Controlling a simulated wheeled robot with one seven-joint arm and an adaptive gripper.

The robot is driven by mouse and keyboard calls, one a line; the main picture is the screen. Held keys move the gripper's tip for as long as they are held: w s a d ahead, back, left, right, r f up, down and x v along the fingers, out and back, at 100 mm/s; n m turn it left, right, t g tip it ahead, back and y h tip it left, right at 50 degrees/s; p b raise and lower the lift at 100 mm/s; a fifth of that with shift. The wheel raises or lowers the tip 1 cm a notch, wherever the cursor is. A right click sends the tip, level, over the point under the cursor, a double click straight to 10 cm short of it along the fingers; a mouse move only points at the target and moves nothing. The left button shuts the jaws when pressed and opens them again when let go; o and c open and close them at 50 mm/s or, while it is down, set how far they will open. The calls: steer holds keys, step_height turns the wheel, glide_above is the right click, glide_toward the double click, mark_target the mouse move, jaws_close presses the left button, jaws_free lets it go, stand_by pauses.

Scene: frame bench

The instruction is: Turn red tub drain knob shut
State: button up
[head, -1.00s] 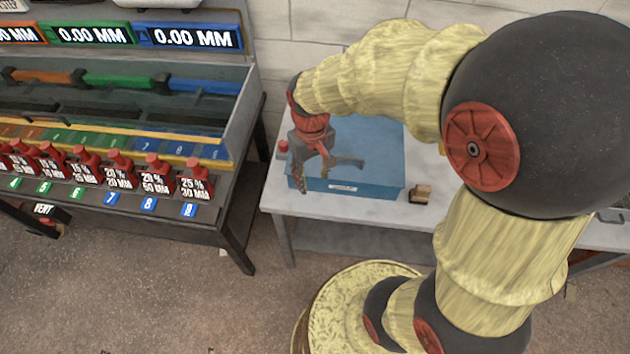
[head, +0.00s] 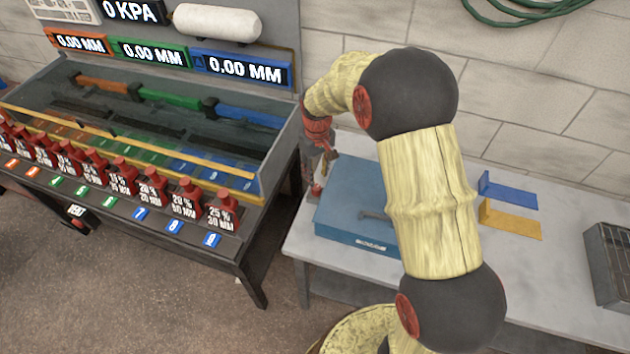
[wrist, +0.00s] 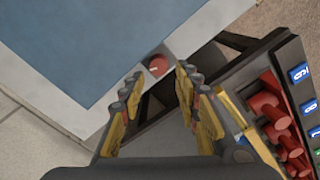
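I cannot tell how far above the knob the tips are. In the head view the blue tub (head: 345,195) sits on the grey table with a dark handle-like piece on top.
A bench to the left holds a long open trough (head: 285,150) and several red bottles (head: 222,210). Its near end stands close to the table (head: 300,240). A blue bracket (head: 510,193), a yellow bracket (head: 512,222) and a grey crate (head: 610,260) stand to the right.

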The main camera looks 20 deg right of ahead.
mark_target(316, 187)
steer(key=shift+w+f, duration=0.35)
steer(key=shift+w, duration=0.1)
step_height(316, 187, down, 8)
steer(key=shift+r+b, duration=0.25)
steer(key=shift+b, duration=0.45)
steer(key=shift+s, duration=0.1)
steer(key=shift+c, duration=1)
jaws_close()
